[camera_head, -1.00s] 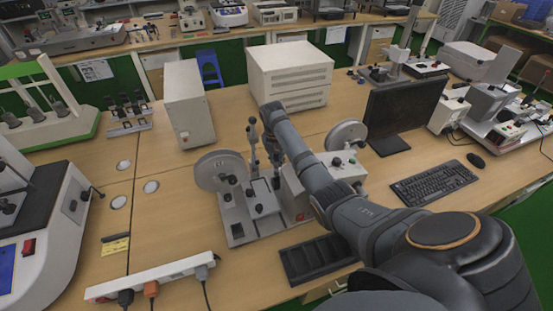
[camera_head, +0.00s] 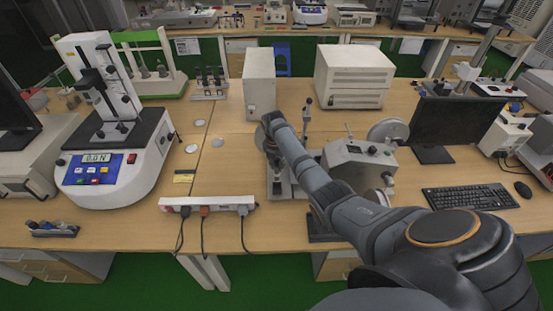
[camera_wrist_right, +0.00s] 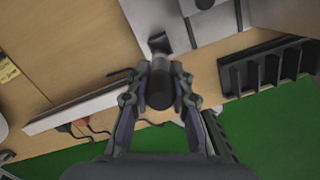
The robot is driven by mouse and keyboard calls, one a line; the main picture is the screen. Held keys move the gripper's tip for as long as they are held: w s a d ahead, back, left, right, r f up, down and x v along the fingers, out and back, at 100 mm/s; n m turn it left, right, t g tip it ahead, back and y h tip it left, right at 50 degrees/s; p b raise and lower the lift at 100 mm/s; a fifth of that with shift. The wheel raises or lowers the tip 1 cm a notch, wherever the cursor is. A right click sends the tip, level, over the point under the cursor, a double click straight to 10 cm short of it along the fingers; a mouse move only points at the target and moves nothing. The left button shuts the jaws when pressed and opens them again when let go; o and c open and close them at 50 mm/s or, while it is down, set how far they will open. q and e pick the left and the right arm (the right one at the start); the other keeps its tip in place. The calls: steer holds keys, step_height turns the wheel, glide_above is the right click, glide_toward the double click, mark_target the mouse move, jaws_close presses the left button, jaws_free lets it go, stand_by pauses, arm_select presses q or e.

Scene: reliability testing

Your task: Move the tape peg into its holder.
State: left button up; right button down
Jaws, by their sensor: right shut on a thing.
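In the right wrist view a short dark cylinder, seemingly the tape peg (camera_wrist_right: 158,92), sits between the two fingers of my right gripper (camera_wrist_right: 160,82), which is shut on it. A black slotted rack (camera_wrist_right: 268,68), possibly the holder, lies to the right of the gripper near the table's front edge. In the head view my right arm hides most of this rack, and only a dark edge (camera_head: 322,230) shows. The arm also covers much of the tape test machine (camera_head: 358,163), and I cannot make out the fingertips there. My left gripper is not in view.
A white power strip (camera_head: 207,203) with cables lies at the front edge, left of the machine. A force tester (camera_head: 110,165) stands at the left. A monitor (camera_head: 452,125) and keyboard (camera_head: 470,197) are at the right. White cabinets stand behind the machine.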

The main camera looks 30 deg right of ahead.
mark_target(277, 166)
steer(key=shift+r+p, duration=0.4)
steer(key=shift+r, duration=0.1)
steer(key=shift+d, duration=0.1)
steer(key=shift+f+p, duration=0.1)
steer(key=shift+p, duration=0.25)
steer(key=shift+f, duration=0.1)
steer(key=shift+f+b, duration=0.25)
steer(key=shift+b, duration=0.25)
step_height(277, 166, down, 3)
steer(key=b, duration=0.2)
steer(key=shift+r+b, duration=0.2)
steer(key=shift+b, duration=0.2)
steer(key=shift+f, duration=0.25)
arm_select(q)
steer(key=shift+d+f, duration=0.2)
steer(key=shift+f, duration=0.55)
arm_select(e)
steer(key=shift+r, duration=0.1)
